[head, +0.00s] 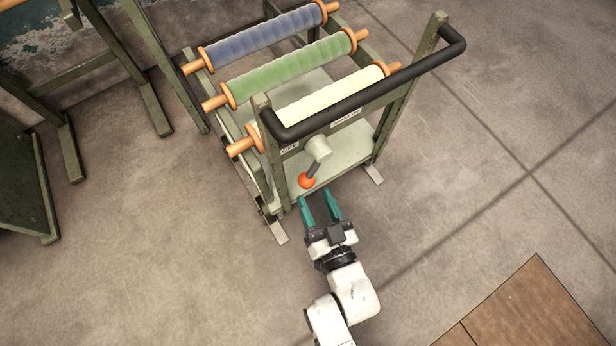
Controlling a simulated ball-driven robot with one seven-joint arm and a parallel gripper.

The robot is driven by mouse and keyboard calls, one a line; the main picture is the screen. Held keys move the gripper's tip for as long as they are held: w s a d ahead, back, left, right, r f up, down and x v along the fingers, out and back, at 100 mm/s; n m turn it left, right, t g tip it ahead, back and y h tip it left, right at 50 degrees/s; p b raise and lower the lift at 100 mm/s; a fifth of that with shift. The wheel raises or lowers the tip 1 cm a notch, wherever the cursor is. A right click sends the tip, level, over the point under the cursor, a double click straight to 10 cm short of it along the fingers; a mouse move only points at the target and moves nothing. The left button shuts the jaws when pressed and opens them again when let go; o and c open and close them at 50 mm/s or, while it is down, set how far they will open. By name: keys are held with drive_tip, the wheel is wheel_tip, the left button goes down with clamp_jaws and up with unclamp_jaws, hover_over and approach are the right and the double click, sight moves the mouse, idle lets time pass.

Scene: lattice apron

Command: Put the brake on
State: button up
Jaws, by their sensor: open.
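A green-framed cart (283,218) stands at the upper middle with a black push handle (365,97). On its near side a brake lever (315,166) hangs from a pale round hub (319,149), with an orange knob (307,181) at its lower end. The lever points down and slightly left. A label reading "OFF" (290,149) is left of the hub; a longer label (346,116) to its right is too small to read surely. My gripper (318,195) is open, its two teal fingers just below the knob, with nothing between them that I can make out.
The cart carries blue (262,35), green (288,71) and cream (331,92) rolls on orange-ended bars. Green metal frames (150,100) stand at the left. A wooden board (530,310) lies at the lower right. The concrete floor right of the cart is clear.

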sight(306, 179)
drive_tip(key=shift+b+x, duration=0.6)
drive_tip(key=shift+x, duration=2.55)
drive_tip(key=shift+c, duration=0.4)
clamp_jaws()
